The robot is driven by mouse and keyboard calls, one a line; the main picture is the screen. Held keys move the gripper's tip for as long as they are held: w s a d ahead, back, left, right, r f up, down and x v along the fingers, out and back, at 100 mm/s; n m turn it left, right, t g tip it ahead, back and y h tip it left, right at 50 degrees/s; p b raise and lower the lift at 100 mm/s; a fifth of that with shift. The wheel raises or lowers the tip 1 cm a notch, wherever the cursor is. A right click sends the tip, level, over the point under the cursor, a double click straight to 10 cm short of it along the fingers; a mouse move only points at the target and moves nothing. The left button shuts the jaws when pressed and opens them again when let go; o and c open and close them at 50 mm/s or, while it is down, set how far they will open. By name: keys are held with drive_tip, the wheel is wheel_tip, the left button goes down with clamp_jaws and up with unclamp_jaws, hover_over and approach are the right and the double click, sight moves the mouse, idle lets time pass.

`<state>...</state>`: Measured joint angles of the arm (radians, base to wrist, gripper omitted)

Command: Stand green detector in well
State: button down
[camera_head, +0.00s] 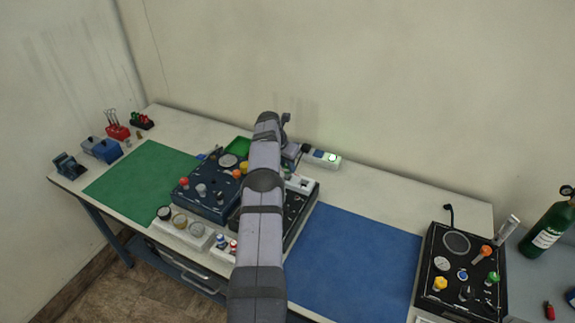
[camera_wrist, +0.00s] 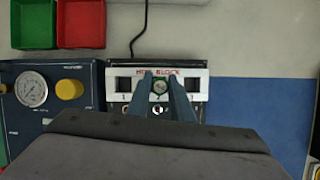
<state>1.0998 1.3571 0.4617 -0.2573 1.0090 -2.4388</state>
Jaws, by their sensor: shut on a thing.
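My gripper (camera_wrist: 160,77) is seen from behind in the wrist view, its two fingers close together. It is shut on the green detector (camera_wrist: 159,87), a small piece with a green and pale top showing between the fingertips. The fingers are over the middle of the white-topped hot block (camera_wrist: 115,72). Dark square wells show on either side, with the marks 1 and 3 below them. The middle well is hidden behind the fingers and detector, so I cannot tell whether the detector is inside it.
A dark blue panel (camera_wrist: 75,120) with a gauge and yellow knob stands left of the block. Green (camera_wrist: 33,25) and red (camera_wrist: 80,25) trays lie behind, with a black cable beside them. The blue mat (camera_head: 350,260) to the right is bare.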

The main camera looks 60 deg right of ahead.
drive_tip(key=shift+f+b, duration=0.45)
drive_tip(key=shift+f, duration=0.15)
drive_tip(key=c, duration=1.5)
unclamp_jaws()
drive_tip(key=shift+b+v, duration=1.65)
drive_tip(key=shift+v, duration=2)
drive_tip(key=shift+a, duration=0.1)
